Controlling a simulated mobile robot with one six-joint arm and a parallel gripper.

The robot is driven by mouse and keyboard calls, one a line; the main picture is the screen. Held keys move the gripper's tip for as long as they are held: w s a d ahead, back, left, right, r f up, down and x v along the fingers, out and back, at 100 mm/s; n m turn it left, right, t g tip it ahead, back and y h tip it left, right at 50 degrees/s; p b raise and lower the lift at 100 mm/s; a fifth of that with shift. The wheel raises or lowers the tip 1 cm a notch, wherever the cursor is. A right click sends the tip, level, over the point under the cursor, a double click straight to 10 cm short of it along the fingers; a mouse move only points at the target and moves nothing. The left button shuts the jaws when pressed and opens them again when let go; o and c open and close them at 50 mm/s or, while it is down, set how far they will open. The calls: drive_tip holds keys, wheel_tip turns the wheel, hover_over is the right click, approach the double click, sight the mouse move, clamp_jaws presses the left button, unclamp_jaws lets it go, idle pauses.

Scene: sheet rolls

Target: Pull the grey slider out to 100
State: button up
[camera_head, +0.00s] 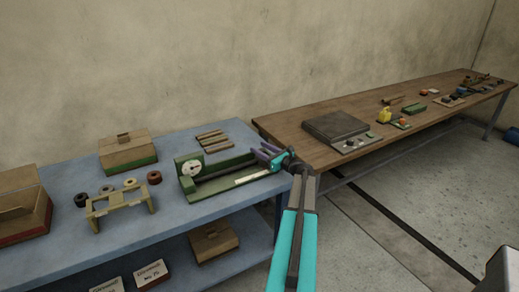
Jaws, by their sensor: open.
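A green measuring device (190,186) with a round white dial (191,168) at its left end stands near the right end of the blue table. A pale scale strip (252,177) runs along its front right. A dark grey bar (222,171) lies along its channel; I cannot clearly tell the slider from the rest of it, nor read its setting. My gripper (263,153) has purple fingers and is open at the right end of the device. The fingers overlap that end in the view, and I cannot tell whether they touch it.
On the blue table (125,228) are a small wooden stand (122,203), several rolls, boxes and wooden bars (212,141) behind the device. A brown table (290,128) with a grey flat-topped apparatus (335,127) stands to the right. Open floor lies at the front right.

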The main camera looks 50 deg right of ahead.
drive_tip(key=s, duration=0.4)
drive_tip(key=s+a+b, duration=0.1)
drive_tip(key=s, duration=0.3)
drive_tip(key=s+b, duration=0.1)
drive_tip(key=s, duration=0.3)
drive_tip(key=shift+a, duration=0.25)
drive_tip(key=shift+w, duration=0.1)
